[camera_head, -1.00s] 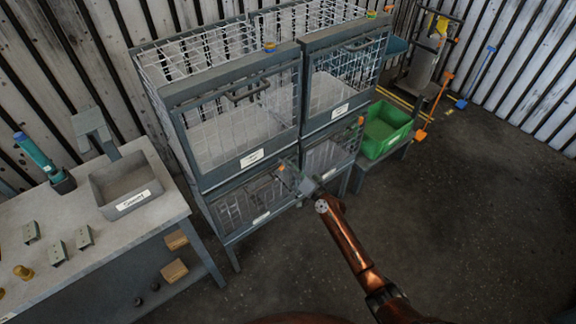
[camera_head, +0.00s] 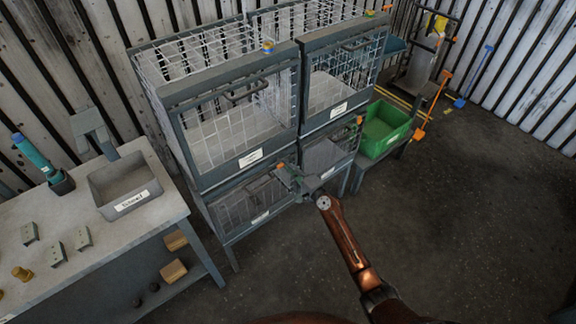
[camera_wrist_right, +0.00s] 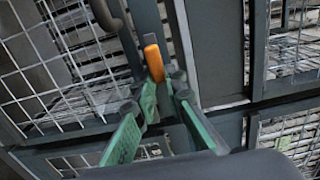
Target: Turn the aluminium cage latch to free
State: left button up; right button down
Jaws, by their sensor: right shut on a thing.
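A stack of grey-framed wire cages stands against the wall, with white labels too small to read. I cannot tell by label which is the aluminium cage. The lower left cage (camera_head: 245,207) has an orange-tipped latch (camera_wrist_right: 153,63) by its upper right corner, which shows as a small orange spot in the head view (camera_head: 280,165). My right gripper (camera_head: 286,173) is at this latch. In the wrist view its green fingers (camera_wrist_right: 163,92) are closed around the latch's lower part, with the orange tip standing out beyond them. My left gripper is out of view.
A bench (camera_head: 100,240) with a grey tray (camera_head: 125,185) and small metal parts stands to the left. A green crate (camera_head: 385,130) sits right of the cages. The floor to the right is clear.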

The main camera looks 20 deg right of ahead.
dwell(0.3)
jog(key=c, duration=2)
grip_release()
jog(key=shift+o, duration=0.2)
jog(key=v, duration=1.2)
jog(key=shift+f, duration=0.1)
